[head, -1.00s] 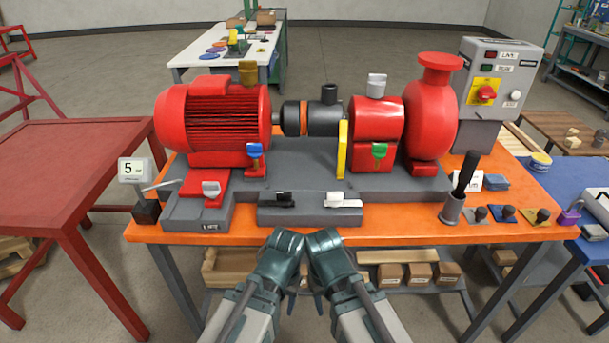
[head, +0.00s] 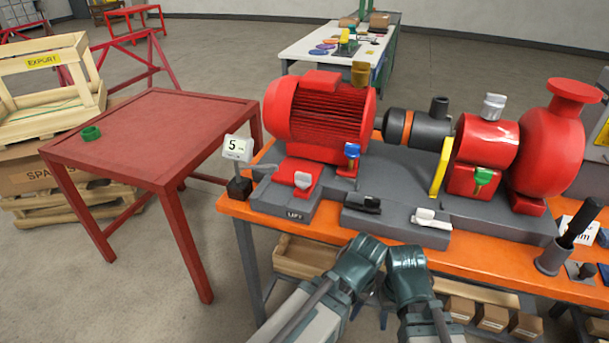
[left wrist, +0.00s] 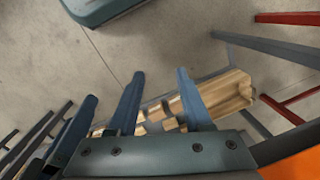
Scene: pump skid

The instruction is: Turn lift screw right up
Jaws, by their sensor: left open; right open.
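The pump skid (head: 385,180) stands on an orange bench. A silver-handled screw (head: 303,181) sits on its front-left red plate, above a grey block whose small label seems to read LIFT. A black-handled part (head: 362,203) and a white-handled part (head: 430,217) lie along the front edge. Which one is the right lift screw I cannot tell. My left gripper (head: 360,262) and right gripper (head: 407,265) are side by side in front of the bench, below its top, touching nothing. In the left wrist view, my left gripper (left wrist: 160,82) is open and empty.
A dial gauge reading 5 (head: 238,148) stands at the bench's left corner. A black-handled tool in a cup (head: 553,257) is at right. Wooden boxes (head: 492,317) sit on the shelf below.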

